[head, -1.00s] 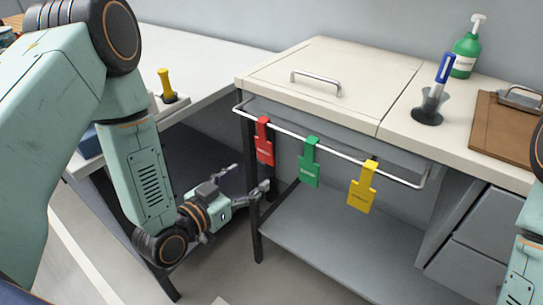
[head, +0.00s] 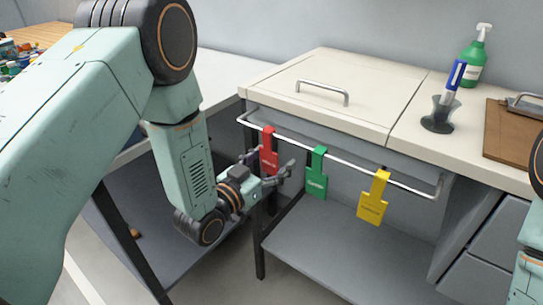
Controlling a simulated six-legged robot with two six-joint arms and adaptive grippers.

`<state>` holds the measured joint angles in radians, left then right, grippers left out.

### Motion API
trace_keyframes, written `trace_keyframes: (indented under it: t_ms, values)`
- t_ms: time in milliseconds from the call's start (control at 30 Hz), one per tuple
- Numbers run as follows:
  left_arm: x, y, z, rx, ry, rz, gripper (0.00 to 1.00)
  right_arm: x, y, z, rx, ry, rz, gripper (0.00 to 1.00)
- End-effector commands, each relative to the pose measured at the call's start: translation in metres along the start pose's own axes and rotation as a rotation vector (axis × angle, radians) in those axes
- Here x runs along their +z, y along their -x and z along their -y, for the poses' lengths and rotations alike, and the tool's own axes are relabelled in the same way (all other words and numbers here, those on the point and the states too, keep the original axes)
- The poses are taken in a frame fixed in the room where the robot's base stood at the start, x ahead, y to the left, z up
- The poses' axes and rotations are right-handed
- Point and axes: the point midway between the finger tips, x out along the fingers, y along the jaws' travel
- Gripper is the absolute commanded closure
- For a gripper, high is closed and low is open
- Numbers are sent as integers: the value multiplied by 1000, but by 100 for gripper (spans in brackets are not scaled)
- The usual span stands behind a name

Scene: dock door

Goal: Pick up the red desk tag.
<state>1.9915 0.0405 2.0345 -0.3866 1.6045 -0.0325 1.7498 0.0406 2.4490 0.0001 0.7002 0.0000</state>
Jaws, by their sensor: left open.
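The red desk tag (head: 269,143) hangs by its top from the white rail (head: 350,165) along the front of the desk, leftmost of three tags. Its lower part is near my left gripper's fingers, which partly overlap it in the view. My left gripper (head: 272,165) is open, pointing right, with one finger to the left of the tag and the other in front of or just beside its lower edge. I cannot tell whether they touch. My right gripper is not in view; only part of my right arm shows at the right edge.
A green tag (head: 316,178) and a yellow tag (head: 373,203) hang further right on the rail. The desk top (head: 350,70) has a handled lid, a pen in a dark holder (head: 440,115), a green spray bottle (head: 475,62) and a clipboard (head: 510,133). A grey shelf (head: 340,255) lies below.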

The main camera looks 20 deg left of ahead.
Motion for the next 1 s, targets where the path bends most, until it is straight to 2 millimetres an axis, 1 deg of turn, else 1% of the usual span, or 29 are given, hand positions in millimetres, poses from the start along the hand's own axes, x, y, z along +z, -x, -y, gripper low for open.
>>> trace_keyframes:
  t_ms: [133,633,1000]
  values:
    - [0,0,2,-1,1,0,26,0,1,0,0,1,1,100]
    - [0,0,3,-1,0,0,68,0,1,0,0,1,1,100]
    - [-4,3,3,-2,1,-1,69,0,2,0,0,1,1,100]
